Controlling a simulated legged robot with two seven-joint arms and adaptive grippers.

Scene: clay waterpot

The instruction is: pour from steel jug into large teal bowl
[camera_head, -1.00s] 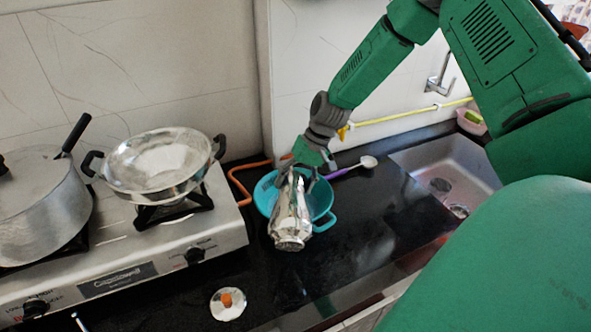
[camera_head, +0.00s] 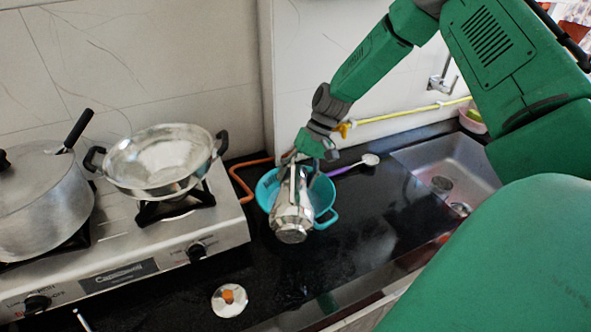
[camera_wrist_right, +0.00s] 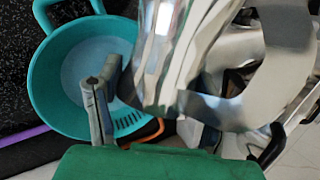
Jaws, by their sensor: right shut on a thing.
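The steel jug (camera_head: 291,219) is held by my right gripper (camera_head: 308,166) in front of and partly over the large teal bowl (camera_head: 325,192). The jug leans, with its base toward the front of the counter and its upper end near the gripper. In the right wrist view the jug (camera_wrist_right: 200,60) fills the upper middle, and the teal bowl (camera_wrist_right: 45,85) lies below it to the left with holes in its side. A gripper finger (camera_wrist_right: 98,105) shows against the bowl. The jug's mouth and any contents are hidden in the head view. My left gripper is not in view.
A steel stove (camera_head: 120,265) with a wok (camera_head: 160,165) and a lidded pot (camera_head: 40,205) stands left. A lid with an orange knob (camera_head: 229,299) lies on the front counter. A sink (camera_head: 450,175) is right; the counter (camera_head: 380,225) between is clear.

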